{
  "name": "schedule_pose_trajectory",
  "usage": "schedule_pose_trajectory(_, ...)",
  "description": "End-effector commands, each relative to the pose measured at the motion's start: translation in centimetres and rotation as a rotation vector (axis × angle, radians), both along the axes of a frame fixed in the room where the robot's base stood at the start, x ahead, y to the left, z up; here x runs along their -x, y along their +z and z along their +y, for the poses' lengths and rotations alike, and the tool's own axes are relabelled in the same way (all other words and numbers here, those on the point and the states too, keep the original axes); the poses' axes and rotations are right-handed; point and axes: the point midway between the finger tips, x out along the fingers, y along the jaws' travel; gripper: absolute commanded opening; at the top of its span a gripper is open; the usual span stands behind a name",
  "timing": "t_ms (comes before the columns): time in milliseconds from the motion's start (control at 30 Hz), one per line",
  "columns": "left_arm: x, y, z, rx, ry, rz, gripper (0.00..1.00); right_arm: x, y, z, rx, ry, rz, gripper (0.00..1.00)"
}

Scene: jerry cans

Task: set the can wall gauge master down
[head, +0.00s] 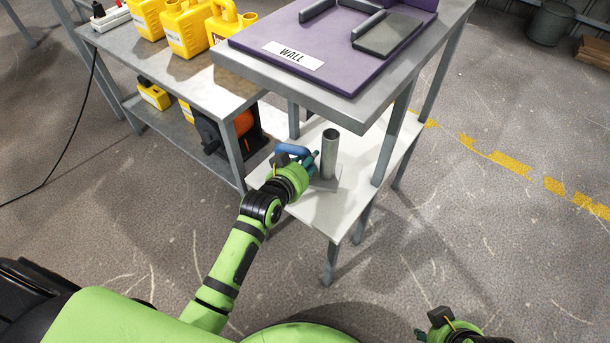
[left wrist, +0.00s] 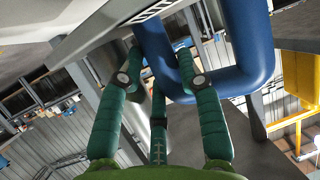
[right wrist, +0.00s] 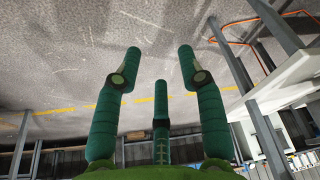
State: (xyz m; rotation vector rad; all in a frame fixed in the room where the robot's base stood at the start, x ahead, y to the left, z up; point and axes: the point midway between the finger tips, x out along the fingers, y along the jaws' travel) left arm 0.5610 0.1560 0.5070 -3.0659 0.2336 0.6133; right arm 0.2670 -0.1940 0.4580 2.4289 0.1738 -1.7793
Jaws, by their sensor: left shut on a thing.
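The can wall gauge master shows as a blue U-shaped handle (head: 292,150), large in the left wrist view (left wrist: 253,50). My left gripper (head: 312,160) is shut on this handle, with its fingers around the blue bar in the left wrist view (left wrist: 168,65). A grey upright post (head: 329,153) on a square plate stands right beside the gripper, over the white low table; I cannot tell whether the handle joins it. My right gripper (right wrist: 158,55) is open and empty, low at the right of the head view.
The white low table (head: 352,208) is partly under a grey bench (head: 330,110) with a purple board marked WALL (head: 340,70). Yellow jerry cans (head: 187,28) stand on another bench at the left.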

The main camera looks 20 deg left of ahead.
Motion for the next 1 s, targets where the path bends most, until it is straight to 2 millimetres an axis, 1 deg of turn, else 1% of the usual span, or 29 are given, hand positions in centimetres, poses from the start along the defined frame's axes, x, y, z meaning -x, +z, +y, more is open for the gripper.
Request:
schedule_pose_trajectory(133,0.5,-0.2,0.3,0.001,0.0,-0.008,0.0,0.0,0.4,0.0,-0.001,0.0,-0.009,0.4)
schedule_pose_trajectory(233,0.5,-0.7,0.3,0.001,0.0,-0.008,0.0,-1.0,0.7,0.3,-0.007,0.006,-0.058,0.4)
schedule_pose_trajectory(400,0.5,-2.6,0.3,0.001,0.001,-0.006,0.0,-4.4,2.3,1.5,-0.037,0.029,-0.24,0.4)
schedule_pose_trajectory(500,0.5,-3.2,0.3,0.002,0.001,-0.007,0.0,-6.4,3.5,2.3,-0.055,0.042,-0.354,0.4)
schedule_pose_trajectory(633,0.5,-3.8,0.3,0.001,0.001,-0.007,0.0,-8.2,4.9,3.1,-0.076,0.057,-0.464,0.4)
schedule_pose_trajectory(800,0.5,-4.0,0.3,0.002,0.002,-0.009,0.0,-9.1,5.8,3.5,-0.088,0.064,-0.526,0.4)
schedule_pose_trajectory(1000,0.5,-4.0,0.3,0.002,0.001,-0.008,0.0,-9.2,5.9,3.6,-0.088,0.064,-0.528,0.4)
